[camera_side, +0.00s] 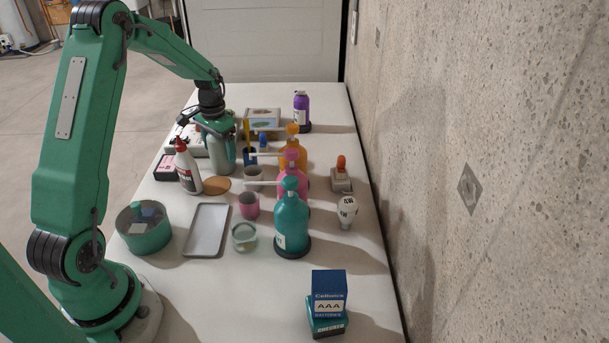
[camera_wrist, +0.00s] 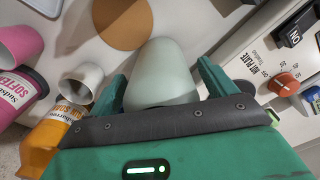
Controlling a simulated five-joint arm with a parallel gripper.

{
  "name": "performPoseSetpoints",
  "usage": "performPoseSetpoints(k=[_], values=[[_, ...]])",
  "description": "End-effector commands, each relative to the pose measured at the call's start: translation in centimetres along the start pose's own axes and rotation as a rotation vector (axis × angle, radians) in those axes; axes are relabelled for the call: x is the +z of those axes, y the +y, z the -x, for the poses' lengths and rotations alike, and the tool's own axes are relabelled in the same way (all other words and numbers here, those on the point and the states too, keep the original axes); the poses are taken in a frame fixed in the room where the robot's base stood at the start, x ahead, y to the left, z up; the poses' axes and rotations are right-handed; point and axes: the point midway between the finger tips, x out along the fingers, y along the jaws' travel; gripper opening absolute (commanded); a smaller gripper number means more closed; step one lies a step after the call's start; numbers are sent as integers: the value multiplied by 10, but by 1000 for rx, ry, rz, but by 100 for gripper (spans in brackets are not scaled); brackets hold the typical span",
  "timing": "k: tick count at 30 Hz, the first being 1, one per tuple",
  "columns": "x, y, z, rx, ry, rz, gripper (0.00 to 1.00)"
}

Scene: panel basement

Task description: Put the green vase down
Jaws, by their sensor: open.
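The pale green vase (camera_side: 222,158) stands upright on the white table, just behind a round brown cork mat (camera_side: 217,185). My gripper (camera_side: 213,128) is over the vase from above, with its jaws around the upper part. In the wrist view the rounded vase (camera_wrist: 163,75) sits between the two green fingers of my open gripper (camera_wrist: 162,88). Small gaps show between the fingers and the vase. The cork mat (camera_wrist: 123,22) lies close beside it there. The vase's top is hidden by my gripper.
A white bottle with a red cap (camera_side: 187,167) stands close left of the vase. A white cup (camera_side: 253,175) and orange, pink and teal pump bottles (camera_side: 292,222) stand to the right. A grey tray (camera_side: 206,230) lies nearer. A white hot plate box (camera_wrist: 262,62) is close by.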

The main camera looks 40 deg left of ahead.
Motion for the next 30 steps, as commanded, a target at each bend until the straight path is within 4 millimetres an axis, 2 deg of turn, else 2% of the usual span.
performPoseSetpoints(k=[8, 24, 30], values=[[-1, 0, 24, -2, 5, 0, 84], [-1, 0, 106, -2, 3, 0, 84], [0, 0, 119, 0, 1, 0, 84]])
